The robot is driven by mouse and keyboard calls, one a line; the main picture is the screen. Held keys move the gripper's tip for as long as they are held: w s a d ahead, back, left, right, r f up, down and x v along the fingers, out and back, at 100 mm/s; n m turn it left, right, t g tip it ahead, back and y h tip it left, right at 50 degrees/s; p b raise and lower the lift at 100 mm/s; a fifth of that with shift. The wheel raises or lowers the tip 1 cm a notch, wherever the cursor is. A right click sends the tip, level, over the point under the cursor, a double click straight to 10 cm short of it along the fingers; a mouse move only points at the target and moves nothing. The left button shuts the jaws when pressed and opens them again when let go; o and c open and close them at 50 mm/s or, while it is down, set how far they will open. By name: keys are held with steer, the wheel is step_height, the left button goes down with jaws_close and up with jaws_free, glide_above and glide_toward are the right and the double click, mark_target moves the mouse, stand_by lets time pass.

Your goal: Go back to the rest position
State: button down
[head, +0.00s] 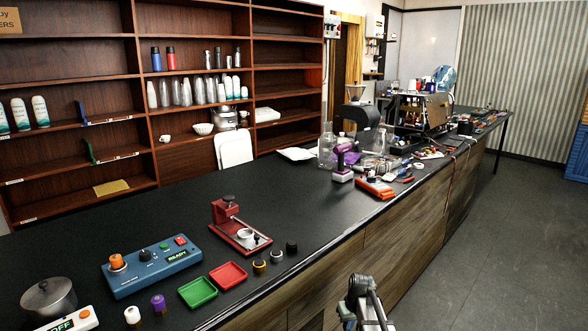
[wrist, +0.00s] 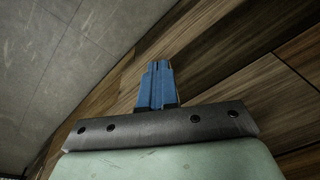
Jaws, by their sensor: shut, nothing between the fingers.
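My gripper (wrist: 158,70) shows in the wrist view with its blue fingers together and nothing between them. Behind it in that view are the wooden counter front (wrist: 215,60) and the grey floor (wrist: 75,50). In the head view part of my arm (head: 363,300) shows at the bottom, in front of the counter's wooden side; the fingertips cannot be made out there. My gripper touches nothing that I can see.
The black counter (head: 180,210) carries a blue control box (head: 150,265), a red press (head: 240,228), green (head: 198,291) and red (head: 228,275) trays, several small knobs and a metal pot (head: 48,298). Tools and a brewer (head: 415,110) stand farther back. Floor at right is clear.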

steer(key=s+f+m+g, duration=0.1)
steer(key=s+f+g, duration=0.1)
steer(key=s+f, duration=0.75)
steer(key=s+a+f+g, duration=0.15)
steer(key=s+f, duration=0.45)
steer(key=s, duration=0.7)
steer(key=s+f+m+g, duration=0.1)
steer(key=s+f+g, duration=0.1)
steer(key=s+f, duration=0.75)
steer(key=s+g+h, duration=0.1)
steer(key=s+g, duration=0.1)
steer(key=s, duration=1.5)
steer(key=shift+s+f+m, duration=0.15)
steer(key=shift+s+m, duration=0.15)
steer(key=shift+s, duration=0.05)
steer(key=c, duration=1.8)
jaws_free()
steer(key=shift+d+g, duration=0.1)
steer(key=shift+g, duration=0.15)
